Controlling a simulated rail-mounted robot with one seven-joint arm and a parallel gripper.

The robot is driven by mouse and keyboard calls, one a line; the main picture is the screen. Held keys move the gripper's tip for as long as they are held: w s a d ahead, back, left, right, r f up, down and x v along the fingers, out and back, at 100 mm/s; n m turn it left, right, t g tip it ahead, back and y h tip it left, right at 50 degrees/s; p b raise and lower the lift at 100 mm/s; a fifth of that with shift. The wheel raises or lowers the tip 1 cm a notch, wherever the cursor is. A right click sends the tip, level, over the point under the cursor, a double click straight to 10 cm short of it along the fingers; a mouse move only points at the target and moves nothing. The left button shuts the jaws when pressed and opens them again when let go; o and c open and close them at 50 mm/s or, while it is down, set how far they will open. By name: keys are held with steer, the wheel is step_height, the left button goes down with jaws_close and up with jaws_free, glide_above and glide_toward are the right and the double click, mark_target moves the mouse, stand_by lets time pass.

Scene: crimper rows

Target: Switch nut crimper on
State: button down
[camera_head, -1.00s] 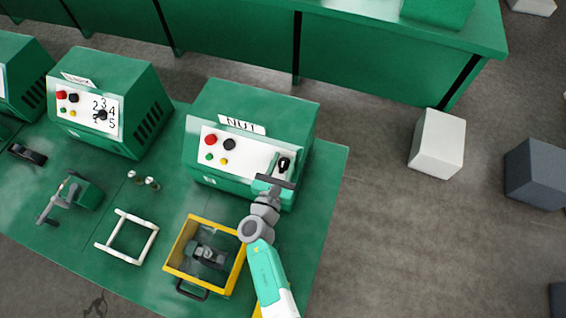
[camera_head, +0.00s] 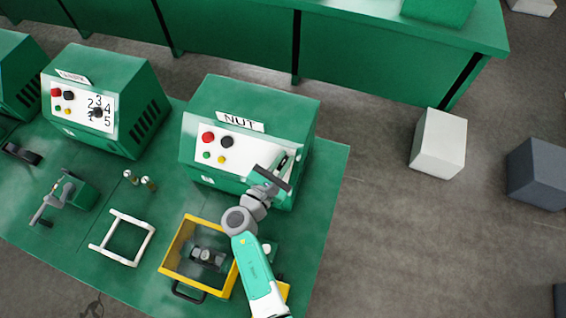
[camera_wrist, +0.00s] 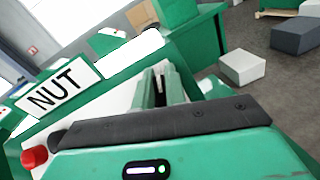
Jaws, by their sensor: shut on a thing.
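The nut crimper (camera_head: 262,98) is a green box with a "NUT" label and a white front panel (camera_head: 240,149). The panel carries a red button (camera_head: 208,138), a black button, and small green and yellow ones. The label (camera_wrist: 55,88) and red button (camera_wrist: 34,157) also show in the wrist view. My gripper (camera_head: 284,162) is at the right end of the panel, shut on the black switch there. The switch is mostly hidden by the fingers, so its exact angle cannot be told. In the wrist view the fingers (camera_wrist: 163,85) reach the panel.
A yellow bin (camera_head: 170,247) with a grey part inside stands below my arm. A white square frame (camera_head: 103,247), a hand tool (camera_head: 75,192) and other labelled machines (camera_head: 107,80) are to the left. Pale and dark blocks (camera_head: 438,143) stand on the floor at right.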

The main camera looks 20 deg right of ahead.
steer(key=m+g+b, duration=0.1)
steer(key=m, duration=0.1)
steer(key=f+m+g+h+b, duration=0.1)
steer(key=m+g, duration=0.1)
steer(key=m, duration=0.1)
steer(key=shift+s+g+b, duration=0.1)
steer(key=shift+g+b, duration=0.2)
steer(key=m+g+b, duration=0.2)
steer(key=m+g, duration=0.1)
steer(key=m, duration=0.1)
steer(key=shift+s, duration=0.1)
steer(key=m+g, duration=0.1)
steer(key=m, duration=0.1)
steer(key=m+g+y+b, duration=0.1)
steer(key=m, duration=0.1)
steer(key=shift+s+g, duration=0.15)
steer(key=shift+g, duration=0.15)
steer(key=shift+s+f+m+g+y+b, duration=0.15)
steer(key=shift+m+g+y, duration=0.35)
steer(key=shift+m, duration=0.35)
steer(key=shift+w+m+g+y+b, duration=0.15)
steer(key=shift+m+g+y, duration=0.25)
steer(key=shift+m+y, duration=0.35)
steer(key=shift+s+m, duration=0.15)
steer(key=shift+m, duration=0.25)
